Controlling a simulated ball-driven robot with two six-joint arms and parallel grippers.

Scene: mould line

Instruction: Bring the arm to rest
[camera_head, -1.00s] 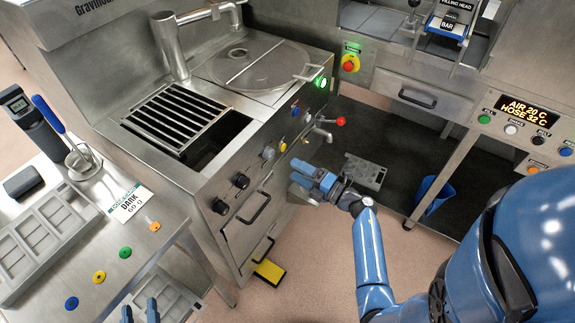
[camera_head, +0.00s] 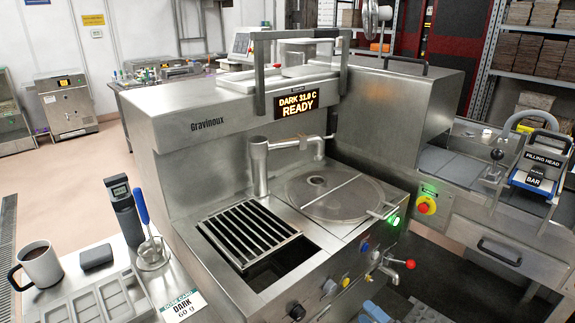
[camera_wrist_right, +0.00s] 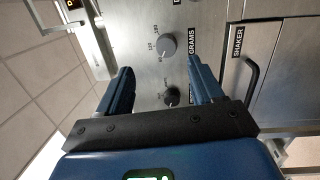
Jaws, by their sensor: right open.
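My right gripper (camera_head: 372,312) shows only in part at the bottom edge of the head view, low in front of the steel machine (camera_head: 345,285). In the right wrist view my right gripper (camera_wrist_right: 162,78) has its two blue fingers apart, with nothing between them. Beyond the fingers is the machine's front panel (camera_wrist_right: 215,28) with the GRAMS label and dark knobs (camera_wrist_right: 168,45). I cannot tell the exact gap to the panel. My left gripper is not in view.
A red-tipped tap lever (camera_head: 410,264) and knobs stick out from the machine front. A mug (camera_head: 38,264), a mould (camera_head: 95,300) and a blue-handled tool (camera_head: 146,225) stand on the left table. The filling head (camera_head: 538,170) is at right.

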